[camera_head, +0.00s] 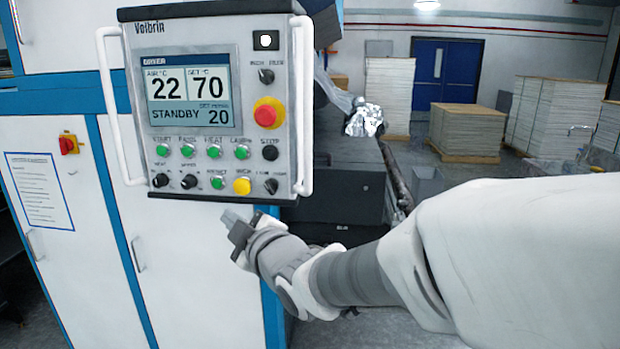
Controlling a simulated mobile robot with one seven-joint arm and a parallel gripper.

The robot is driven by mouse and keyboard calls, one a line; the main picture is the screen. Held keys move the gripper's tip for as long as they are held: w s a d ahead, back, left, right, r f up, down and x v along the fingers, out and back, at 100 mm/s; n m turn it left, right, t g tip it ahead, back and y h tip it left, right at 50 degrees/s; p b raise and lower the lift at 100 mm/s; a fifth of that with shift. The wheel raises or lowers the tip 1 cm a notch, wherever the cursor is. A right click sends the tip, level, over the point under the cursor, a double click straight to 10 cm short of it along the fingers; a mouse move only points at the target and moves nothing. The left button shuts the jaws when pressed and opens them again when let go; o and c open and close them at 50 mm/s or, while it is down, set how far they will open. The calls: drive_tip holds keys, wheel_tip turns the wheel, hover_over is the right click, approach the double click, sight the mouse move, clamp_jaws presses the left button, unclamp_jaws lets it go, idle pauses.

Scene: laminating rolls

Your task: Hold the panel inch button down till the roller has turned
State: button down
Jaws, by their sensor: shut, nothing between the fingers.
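The control panel (250,155) is a grey box with white side handles. Its screen (188,90) reads 22, 70, STANDBY and 20. A yellow button (242,187) sits in the bottom row, with small lettering above it that looks like INCH. A green button (217,183) is to its left and a black knob (271,186) to its right. My gripper (230,217) is shut and empty, just below the panel's lower edge and under the yellow button, apart from it. The roller cannot be made out clearly in this view.
A red emergency stop (266,113) on a yellow base sits above the button rows. The right white handle (303,105) stands out beside the panel. White cabinet doors (180,260) lie below and behind. Stacked pallets (467,130) stand far back on the right.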

sight(243, 185)
drive_tip(key=shift+s+a+r+n+y, duration=0.15)
drive_tip(key=shift+s+a+n+y, duration=0.2)
drive_tip(key=shift+a, duration=0.3)
drive_tip(key=shift+w, duration=0.15)
drive_tip(key=shift+w+d+p, duration=0.2)
drive_tip(key=shift+w+p, duration=0.45)
drive_tip(key=shift+w, duration=1.5)
drive_tip(key=shift+w+d+p, duration=0.2)
drive_tip(key=shift+w+p, duration=0.4)
drive_tip(key=shift+w, duration=1.55)
drive_tip(key=shift+w, duration=0.1)
drive_tip(key=shift+w+b, duration=0.3)
drive_tip(key=shift+w, duration=0.05)
